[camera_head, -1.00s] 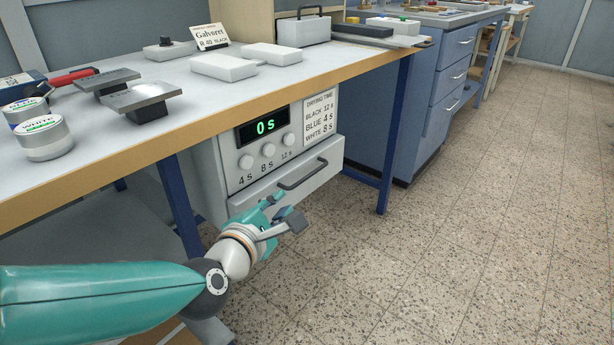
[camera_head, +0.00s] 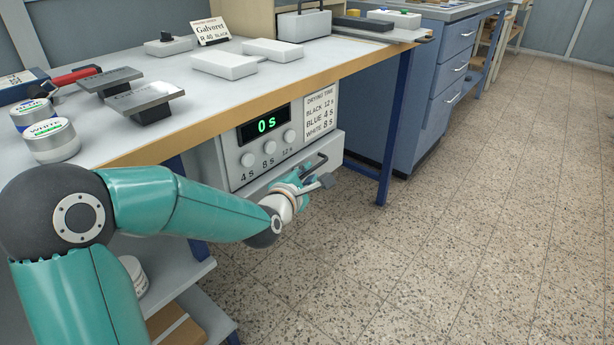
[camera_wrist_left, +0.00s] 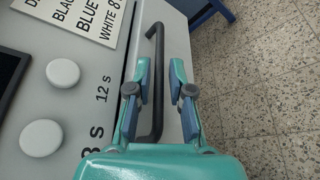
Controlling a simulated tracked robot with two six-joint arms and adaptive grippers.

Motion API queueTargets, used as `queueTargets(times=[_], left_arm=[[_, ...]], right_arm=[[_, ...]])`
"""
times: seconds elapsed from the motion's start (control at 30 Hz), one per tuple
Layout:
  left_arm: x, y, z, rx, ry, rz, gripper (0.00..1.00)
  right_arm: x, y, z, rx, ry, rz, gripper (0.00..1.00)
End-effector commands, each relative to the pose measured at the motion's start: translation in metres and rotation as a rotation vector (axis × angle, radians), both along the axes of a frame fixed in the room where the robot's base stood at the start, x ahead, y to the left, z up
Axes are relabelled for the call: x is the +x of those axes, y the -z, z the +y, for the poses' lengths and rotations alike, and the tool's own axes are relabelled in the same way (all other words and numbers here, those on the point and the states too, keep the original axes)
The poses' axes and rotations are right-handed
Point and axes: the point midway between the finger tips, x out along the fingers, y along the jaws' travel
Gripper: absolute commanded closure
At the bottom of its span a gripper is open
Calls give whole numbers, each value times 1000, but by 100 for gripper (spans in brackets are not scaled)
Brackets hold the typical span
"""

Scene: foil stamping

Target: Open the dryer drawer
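The dryer (camera_head: 228,150) is a light grey box under the bench, with a green "0 s" display and several round knobs. Its drawer (camera_head: 336,148) is below the knobs and looks closed. The dark bar handle (camera_head: 323,159) is on the drawer front, partly hidden by my left gripper (camera_head: 322,182). In the left wrist view, the handle (camera_wrist_left: 157,115) runs between the two separated fingers of the left gripper (camera_wrist_left: 162,82). The fingers are open around it, with a gap on the right side; contact cannot be told. My right gripper is not in view.
The bench top (camera_head: 215,105) above holds grey blocks, stamp plates and ink tins. A blue bench leg (camera_head: 393,130) stands right of the dryer, with a blue drawer cabinet (camera_head: 425,90) beyond. The speckled floor (camera_head: 450,250) in front is clear.

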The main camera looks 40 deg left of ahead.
Motion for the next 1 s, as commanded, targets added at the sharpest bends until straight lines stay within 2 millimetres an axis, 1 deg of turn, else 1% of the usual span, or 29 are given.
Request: queueTargets(times=[0.27,0.4,0.8,0.93,1.0], left_arm=[[1,0,0,0,0,0,79],[1,0,0,0,1,-1,100],[1,1,-1,0,3,2,100],[3,1,-9,-2,10,3,100],[5,1,-18,-1,19,3,100]], right_arm=[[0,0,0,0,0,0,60],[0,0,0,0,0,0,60],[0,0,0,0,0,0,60],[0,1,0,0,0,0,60],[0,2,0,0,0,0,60]])
